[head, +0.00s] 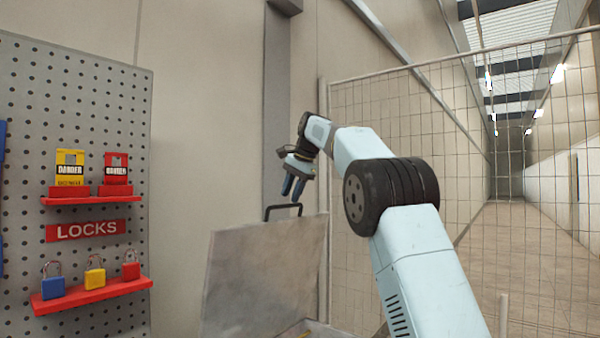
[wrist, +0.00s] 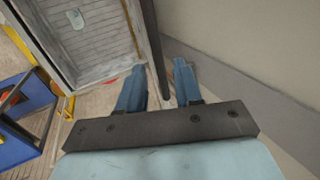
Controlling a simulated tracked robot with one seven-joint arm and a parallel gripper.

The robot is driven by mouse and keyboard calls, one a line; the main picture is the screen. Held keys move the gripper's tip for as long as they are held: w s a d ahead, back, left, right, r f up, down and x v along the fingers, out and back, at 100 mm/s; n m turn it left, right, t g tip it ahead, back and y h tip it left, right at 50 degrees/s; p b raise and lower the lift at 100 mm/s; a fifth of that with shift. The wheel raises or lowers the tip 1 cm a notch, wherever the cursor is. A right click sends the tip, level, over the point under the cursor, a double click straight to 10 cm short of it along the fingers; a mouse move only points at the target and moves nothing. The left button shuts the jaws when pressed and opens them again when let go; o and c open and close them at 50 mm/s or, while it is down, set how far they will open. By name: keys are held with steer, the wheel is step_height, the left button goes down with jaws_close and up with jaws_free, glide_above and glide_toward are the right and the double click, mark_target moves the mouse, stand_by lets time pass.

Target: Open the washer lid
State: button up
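The washer lid (head: 262,275) is a grey metal panel standing raised, close to upright, in the head view. A black handle (head: 283,206) sits on its top edge. My gripper (head: 292,188) is just above the handle, its blue fingers pointing down. In the wrist view my gripper (wrist: 158,88) has its two fingers apart with nothing clamped between them. A dark narrow bar (wrist: 152,50) runs down toward the gap between them; I cannot tell whether it is the handle or the lid's edge. The open washer basin (wrist: 95,60) shows at upper left.
A pegboard (head: 75,130) with red shelves (head: 92,293) of padlocks stands at left. A wire mesh fence (head: 470,130) is at right. A plain wall (head: 215,120) rises behind the lid. A blue bin or cart (wrist: 18,115) stands beside the washer.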

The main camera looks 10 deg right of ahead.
steer(key=v, duration=0.8)
steer(key=shift+r, duration=0.15)
steer(key=shift+d, duration=0.1)
steer(key=s+d+f+n+t+h, duration=0.1)
steer(key=s+d+f+n, duration=0.2)
steer(key=s, duration=0.8)
steer(key=s+d+f+n+h, duration=0.1)
steer(key=s+d+f, duration=0.3)
steer(key=s, duration=0.7)
steer(key=s+d+f+n, duration=0.2)
steer(key=s+f, duration=1)
steer(key=s+d+f+n+t+h, duration=0.1)
steer(key=s+d+f+n, duration=0.1)
steer(key=s+f, duration=1)
steer(key=shift+s+d+f+n+h, duration=0.3)
steer(key=shift+s+n, duration=0.15)
steer(key=shift+n, duration=0.05)
